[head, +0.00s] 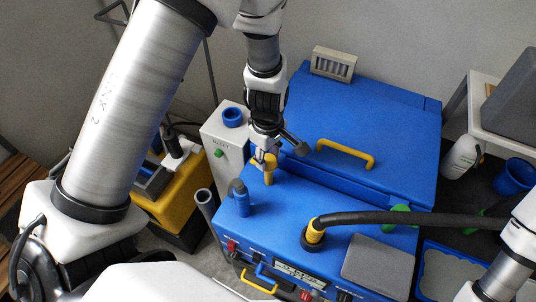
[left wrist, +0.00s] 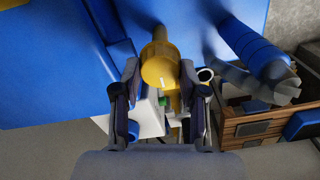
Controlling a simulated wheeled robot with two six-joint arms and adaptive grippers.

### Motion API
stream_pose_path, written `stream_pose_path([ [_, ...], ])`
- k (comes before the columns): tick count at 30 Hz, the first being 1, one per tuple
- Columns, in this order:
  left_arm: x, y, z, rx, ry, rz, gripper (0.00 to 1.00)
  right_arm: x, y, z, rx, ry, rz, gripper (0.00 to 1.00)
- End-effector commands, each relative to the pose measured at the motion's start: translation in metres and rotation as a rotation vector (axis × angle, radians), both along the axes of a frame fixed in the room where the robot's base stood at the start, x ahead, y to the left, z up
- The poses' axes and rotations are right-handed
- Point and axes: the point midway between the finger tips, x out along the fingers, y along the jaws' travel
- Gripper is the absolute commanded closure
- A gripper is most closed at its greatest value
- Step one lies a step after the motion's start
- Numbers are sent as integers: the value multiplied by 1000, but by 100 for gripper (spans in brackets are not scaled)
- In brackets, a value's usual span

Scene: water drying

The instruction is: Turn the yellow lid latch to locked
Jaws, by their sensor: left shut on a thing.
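The yellow lid latch (head: 269,172) stands up as a short post with a round knob on the blue machine, near the left front edge of its blue lid (head: 360,115). My left gripper (head: 265,158) reaches down from above and is shut on the latch. In the left wrist view the latch's round yellow end (left wrist: 159,68) sits between the two fingers of the left gripper (left wrist: 159,82), with a small white mark on its face. The locked or unlocked marking cannot be read. My right arm shows at the right edge, but its gripper is out of view.
A yellow lid handle (head: 345,152) lies right of the latch. A blue post (head: 240,200) stands close in front. A black hose (head: 400,218) crosses to a yellow fitting (head: 314,232).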

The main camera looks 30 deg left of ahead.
Motion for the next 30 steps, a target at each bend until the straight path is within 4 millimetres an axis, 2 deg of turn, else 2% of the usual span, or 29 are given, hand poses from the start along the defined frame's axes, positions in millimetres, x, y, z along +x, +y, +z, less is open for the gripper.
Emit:
stream_pose_path([
  [8, -1, 0, -2, 0, 5, -45, 93, 0, 0, -1, 0, 0, 0, 60],
  [14, -1, 0, -3, 0, 7, -147, 93, 0, 0, -2, 0, 0, 0, 60],
  [30, -1, -1, -4, -2, 8, -632, 93, 0, 0, -10, 0, 0, 0, 60],
])
